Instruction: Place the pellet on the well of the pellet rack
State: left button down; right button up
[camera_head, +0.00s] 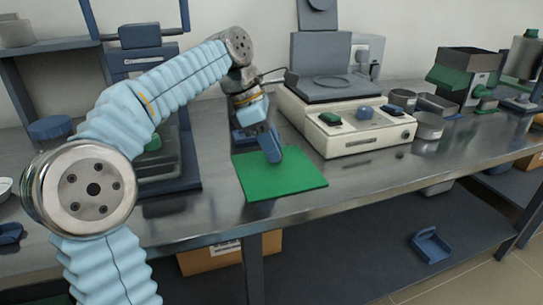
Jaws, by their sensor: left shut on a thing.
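My left arm comes in from the left and reaches over the metal bench. My left gripper (273,157) points down, low over the green mat (284,187), near its back edge. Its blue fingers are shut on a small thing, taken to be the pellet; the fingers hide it. I cannot tell whether the fingertips touch the mat. A blue object (241,136) is partly hidden behind the gripper; I cannot tell whether it is the pellet rack. No rack well can be made out. My right gripper is not in view.
A white bench device (350,138) with a dark flat top stands just right of the mat. Round metal containers (429,125) and a green-and-grey device (464,75) stand farther right. A dark blue frame stands left. The bench front right of the mat is clear.

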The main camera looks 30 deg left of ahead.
pick_arm(q)
notch_tip(320, 180, down, 2)
jog(key=shift+s+f, duration=0.1)
jog(key=shift+f, duration=0.05)
jog(key=c, duration=0.9)
grip_release()
